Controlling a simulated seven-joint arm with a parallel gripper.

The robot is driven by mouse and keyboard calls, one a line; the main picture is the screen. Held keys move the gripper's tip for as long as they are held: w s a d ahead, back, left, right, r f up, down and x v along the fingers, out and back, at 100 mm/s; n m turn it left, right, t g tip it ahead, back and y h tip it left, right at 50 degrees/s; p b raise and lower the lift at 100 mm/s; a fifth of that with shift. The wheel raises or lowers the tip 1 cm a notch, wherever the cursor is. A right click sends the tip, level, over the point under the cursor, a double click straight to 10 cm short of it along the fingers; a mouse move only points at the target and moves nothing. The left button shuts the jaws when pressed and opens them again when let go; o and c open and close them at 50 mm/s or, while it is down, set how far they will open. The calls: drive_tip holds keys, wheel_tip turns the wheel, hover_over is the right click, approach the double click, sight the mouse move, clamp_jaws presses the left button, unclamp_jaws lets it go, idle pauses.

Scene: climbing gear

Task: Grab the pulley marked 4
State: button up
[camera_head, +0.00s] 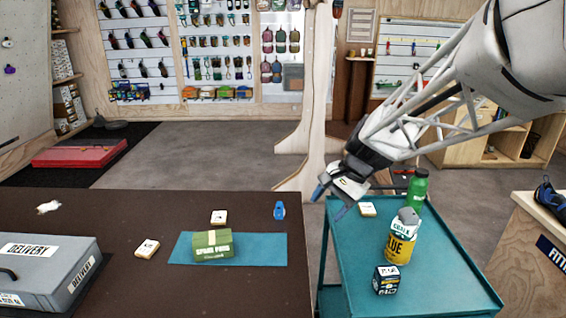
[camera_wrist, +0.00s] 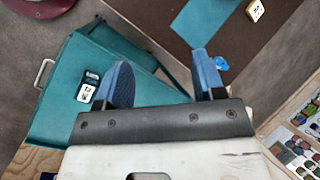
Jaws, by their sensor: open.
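I cannot read a 4 on anything, so I cannot tell which piece is the pulley marked 4. Small cream pieces with dark marks lie on the brown table, one behind the green box (camera_head: 219,217) and one left of it (camera_head: 147,249). A similar piece (camera_head: 367,209) lies on the teal cart. The wrist view shows a black and white marked piece (camera_wrist: 88,88) on teal and a cream marked piece (camera_wrist: 255,10) on brown. My gripper (camera_head: 331,200) is open and empty, above the gap between table and cart. Its blue fingers (camera_wrist: 160,75) are apart.
The cart (camera_head: 345,270) also holds a green bottle (camera_head: 417,188), a yellow can (camera_head: 398,248) and a dark box (camera_head: 386,280). The brown table (camera_head: 130,215) holds a grey delivery case (camera_head: 60,270), a green box (camera_head: 212,245) on a teal mat (camera_head: 265,250), and a blue item (camera_head: 279,210).

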drive_tip(key=w+a+f+m+y, duration=0.25)
drive_tip(key=w+f, duration=0.25)
drive_tip(key=w, duration=0.5)
drive_tip(key=w+a+f+m+y, duration=0.2)
drive_tip(key=w+f+m, duration=0.25)
drive_tip(key=w, duration=0.65)
drive_tip(key=m+t+y, duration=0.1)
drive_tip(key=m+y, duration=0.3)
drive_tip(key=m, duration=0.1)
approach(280, 204)
drive_tip(key=x, duration=0.4)
drive_tip(key=shift+w+a+f, duration=0.2)
drive_tip(key=shift+w+a, duration=0.1)
drive_tip(key=shift+w, duration=0.05)
drive_tip(key=shift+h, duration=0.25)
drive_tip(key=shift+x, duration=1.3)
drive_tip(key=shift+x, duration=2.6)
drive_tip(key=shift+s+r, duration=0.15)
drive_tip(key=c, duration=1)
